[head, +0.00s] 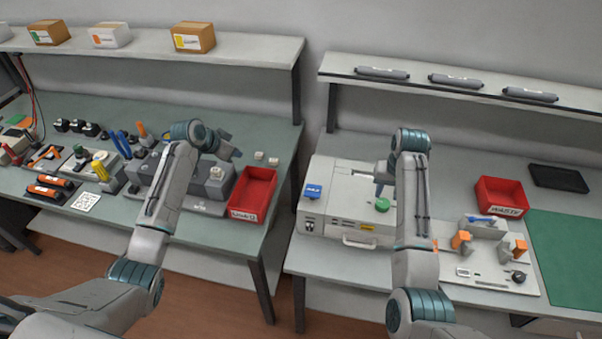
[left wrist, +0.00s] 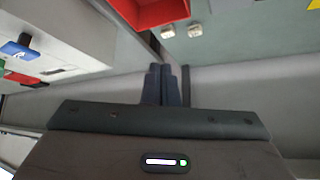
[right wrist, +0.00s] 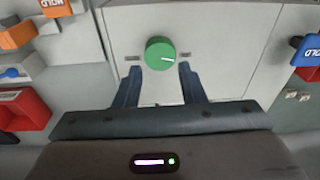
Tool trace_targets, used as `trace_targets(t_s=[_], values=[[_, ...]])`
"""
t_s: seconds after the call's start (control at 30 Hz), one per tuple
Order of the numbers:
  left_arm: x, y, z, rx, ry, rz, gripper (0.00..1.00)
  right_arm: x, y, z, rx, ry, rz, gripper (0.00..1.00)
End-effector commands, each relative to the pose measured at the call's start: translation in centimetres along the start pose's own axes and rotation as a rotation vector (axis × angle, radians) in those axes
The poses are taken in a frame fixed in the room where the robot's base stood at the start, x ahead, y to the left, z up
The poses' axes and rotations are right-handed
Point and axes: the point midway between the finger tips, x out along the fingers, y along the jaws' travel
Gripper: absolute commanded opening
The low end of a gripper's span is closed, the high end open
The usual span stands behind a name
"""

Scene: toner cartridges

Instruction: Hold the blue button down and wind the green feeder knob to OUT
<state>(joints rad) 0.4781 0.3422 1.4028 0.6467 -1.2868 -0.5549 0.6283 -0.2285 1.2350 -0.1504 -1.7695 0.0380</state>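The green feeder knob (head: 382,205) is on top of the white machine (head: 343,205). In the right wrist view the knob (right wrist: 160,54) has a white pointer line toward the right of the picture, and small unreadable labels flank it. My right gripper (right wrist: 157,80) is open, its fingers on either side of the line to the knob, not visibly gripping it. The blue button (head: 313,191), labelled HOLD, is at the machine's left end; it also shows in the left wrist view (left wrist: 20,50). My left gripper (head: 232,152) is shut and empty, over the left table, apart from the button.
A red bin (head: 254,190) stands at the left table's right edge, with a gap between the tables. Right of the machine are a fixture board with orange parts (head: 461,240) and a red WASTE bin (head: 502,196). A shelf (head: 450,90) with dark rollers is above.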

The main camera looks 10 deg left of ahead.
Motion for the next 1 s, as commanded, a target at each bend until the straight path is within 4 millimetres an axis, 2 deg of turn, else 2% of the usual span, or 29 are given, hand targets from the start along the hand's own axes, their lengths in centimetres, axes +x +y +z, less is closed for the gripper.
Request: trace_targets(t_s=[0.03,0.2,0.4,0.5,0.6,0.77,1.0], values=[[0.5,2.8,-1.4,-0.046,-0.007,0.014,0.0,0.0,0.0,0.0,0.0,0.0,0.0,0.36],[1.6,10.4,-3.0,-0.186,-0.102,0.039,0.0,0.0,0.0,0.0,0.0,0.0,0.0,0.36],[1.1,17.8,-4.6,-0.357,-0.202,0.034,0.0,0.0,0.0,0.0,0.0,0.0,0.0,0.36],[0.5,20.3,-5.2,-0.431,-0.239,0.022,0.0,0.0,0.0,0.0,0.0,0.0,0.0,0.36],[0.0,21.9,-5.5,-0.483,-0.264,0.013,0.0,0.0,0.0,0.0,0.0,0.0,0.0,0.36],[-0.1,23.1,-5.5,-0.525,-0.284,0.003,0.0,0.0,0.0,0.0,0.0,0.0,0.0,0.36],[3.2,23.4,-4.6,-0.528,-0.288,0.003,0.0,0.0,0.0,0.0,0.0,0.0,0.0,0.36]])
